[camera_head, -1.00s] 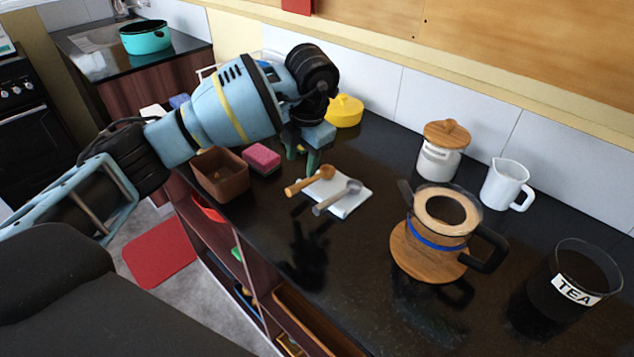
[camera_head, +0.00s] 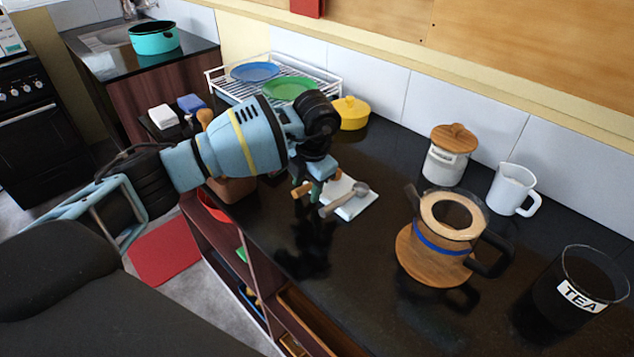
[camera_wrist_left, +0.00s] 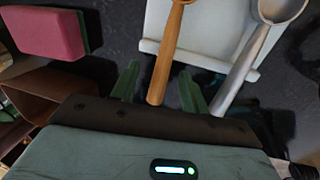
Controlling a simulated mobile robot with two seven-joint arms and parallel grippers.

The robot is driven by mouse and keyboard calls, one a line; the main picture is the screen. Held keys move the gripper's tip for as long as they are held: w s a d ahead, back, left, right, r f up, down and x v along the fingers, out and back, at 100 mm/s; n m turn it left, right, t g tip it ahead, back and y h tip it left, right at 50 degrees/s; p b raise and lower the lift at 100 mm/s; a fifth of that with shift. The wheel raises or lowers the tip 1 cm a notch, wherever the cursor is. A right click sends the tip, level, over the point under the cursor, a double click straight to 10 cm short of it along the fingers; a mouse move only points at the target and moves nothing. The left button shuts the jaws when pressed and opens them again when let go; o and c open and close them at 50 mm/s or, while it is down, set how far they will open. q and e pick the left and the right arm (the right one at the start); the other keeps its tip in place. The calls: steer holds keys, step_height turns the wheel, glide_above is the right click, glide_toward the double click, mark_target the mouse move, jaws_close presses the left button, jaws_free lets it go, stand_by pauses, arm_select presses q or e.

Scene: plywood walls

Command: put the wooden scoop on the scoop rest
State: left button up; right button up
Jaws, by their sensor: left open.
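The wooden scoop (camera_wrist_left: 162,72) and a metal scoop (camera_wrist_left: 240,70) lie side by side across a white slab that looks like the scoop rest (camera_wrist_left: 213,28). Both handles stick out past its near edge. My left gripper (camera_wrist_left: 160,85) is open, with one finger on each side of the wooden scoop's handle. In the head view the left gripper (camera_head: 309,189) points down at the rest (camera_head: 358,208) and hides much of the wooden scoop; the metal scoop (camera_head: 345,199) shows just right of it. I cannot tell whether the fingers touch the handle.
A pink sponge (camera_wrist_left: 48,32) and a brown box (camera_wrist_left: 45,92) are left of the gripper. A glass coffee pot (camera_head: 446,218) on a wooden board, a lidded jar (camera_head: 447,158), a white jug (camera_head: 512,189) and a TEA jar (camera_head: 575,290) stand to the right. The front counter is clear.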

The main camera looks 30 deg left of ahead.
arm_select(q)
jaws_close()
stand_by(0.3)
steer(key=shift+r, duration=0.1)
step_height(320, 180, up, 10)
stand_by(0.5)
